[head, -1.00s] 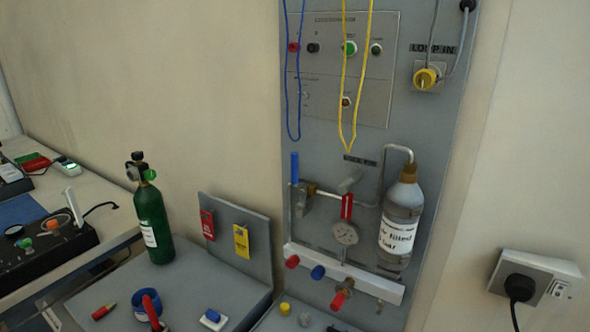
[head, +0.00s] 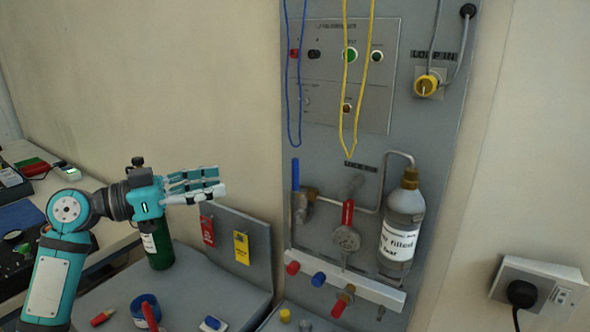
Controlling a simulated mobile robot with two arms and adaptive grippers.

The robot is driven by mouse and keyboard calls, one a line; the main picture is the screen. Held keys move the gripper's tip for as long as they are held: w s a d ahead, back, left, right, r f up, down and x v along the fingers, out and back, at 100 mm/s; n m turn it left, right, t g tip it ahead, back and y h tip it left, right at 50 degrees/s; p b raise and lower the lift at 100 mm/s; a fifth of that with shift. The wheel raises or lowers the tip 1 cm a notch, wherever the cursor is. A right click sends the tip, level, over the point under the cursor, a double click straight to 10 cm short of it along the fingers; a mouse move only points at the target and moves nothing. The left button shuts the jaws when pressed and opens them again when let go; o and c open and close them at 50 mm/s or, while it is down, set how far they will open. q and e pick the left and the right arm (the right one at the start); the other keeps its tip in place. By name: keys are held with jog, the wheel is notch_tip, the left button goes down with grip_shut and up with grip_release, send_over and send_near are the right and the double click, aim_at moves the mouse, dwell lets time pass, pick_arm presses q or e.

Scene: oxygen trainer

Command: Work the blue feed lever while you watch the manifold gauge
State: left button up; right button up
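The blue feed lever (head: 295,175) points straight up on a valve at the left of the grey panel. The manifold gauge (head: 346,239) is a small round dial below a red lever (head: 347,212); its reading is too small to tell. My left gripper (head: 222,190) is to the left of the blue lever, apart from it, with its fingers pointing right. Its fingers look extended, with nothing seen between them; the gap between them cannot be judged clearly. My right gripper is not in view.
A green cylinder (head: 158,250) stands behind my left arm, partly hidden. Red and yellow tags (head: 241,247) hang on a low upright plate. A bottle (head: 402,225) is fixed right of the gauge. Blue and yellow cords (head: 345,110) hang above. Small parts lie on the bench.

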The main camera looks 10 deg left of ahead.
aim_at(296, 186)
pick_arm(q)
jog(key=p+x, duration=0.6)
jog(key=x, duration=1.1)
jog(key=shift+a, duration=0.1)
grip_shut()
jog(key=shift+w+f, duration=0.1)
jog(key=shift+f, duration=0.05)
